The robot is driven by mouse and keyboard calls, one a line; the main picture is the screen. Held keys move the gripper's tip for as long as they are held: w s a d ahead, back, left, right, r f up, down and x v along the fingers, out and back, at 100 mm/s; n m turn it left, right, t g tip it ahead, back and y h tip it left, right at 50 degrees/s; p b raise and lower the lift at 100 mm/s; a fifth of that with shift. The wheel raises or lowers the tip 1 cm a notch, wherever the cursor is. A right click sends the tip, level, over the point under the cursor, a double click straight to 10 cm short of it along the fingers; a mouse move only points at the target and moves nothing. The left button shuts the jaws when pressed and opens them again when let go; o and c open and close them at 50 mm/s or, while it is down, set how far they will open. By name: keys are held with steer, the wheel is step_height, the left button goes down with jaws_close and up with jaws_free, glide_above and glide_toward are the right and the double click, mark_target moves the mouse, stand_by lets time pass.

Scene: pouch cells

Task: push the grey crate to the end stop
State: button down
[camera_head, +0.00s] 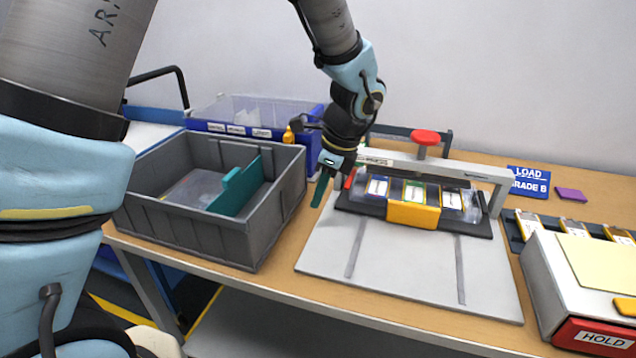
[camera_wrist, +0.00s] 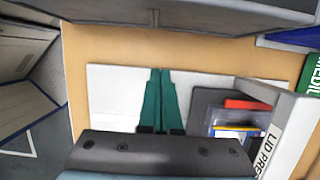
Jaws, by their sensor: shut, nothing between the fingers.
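The grey crate (camera_head: 190,232) stands upright on the left part of the wooden table. It holds a teal divider (camera_head: 237,187) and a clear sheet or bag. The crate's grey side (camera_wrist: 200,14) crosses the top of the wrist view. My gripper (camera_head: 320,192) points down just right of the crate, its teal fingers together and empty. In the wrist view the shut fingers (camera_wrist: 160,75) are over the light mat, with a strip of bare wood between their tips and the crate. I cannot make out which thing is the end stop.
A sealing press (camera_head: 495,172) with a red knob stands right of my gripper on a pale mat (camera_head: 410,278). A blue-edged bin (camera_head: 225,128) is behind the crate. A HOLD box (camera_head: 560,295) is at the far right. The table's front edge runs close before the crate.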

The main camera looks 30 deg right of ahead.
steer(key=x, duration=0.5)
steer(key=shift+a+f+p, duration=0.1)
steer(key=shift+f+p, duration=0.15)
steer(key=shift+p, duration=0.05)
steer(key=shift+w+a+r+p, duration=0.2)
steer(key=shift+w+a+p, duration=0.3)
steer(key=shift+w+a, duration=0.4)
steer(key=shift+w+a+f, duration=0.15)
steer(key=shift+w+a, duration=0.25)
steer(key=shift+w, duration=0.2)
steer(key=shift+w+a, duration=0.1)
steer(key=shift+w+a+p, duration=0.85)
steer(key=shift+w+a, duration=1.9)
steer(key=shift+w, duration=0.15)
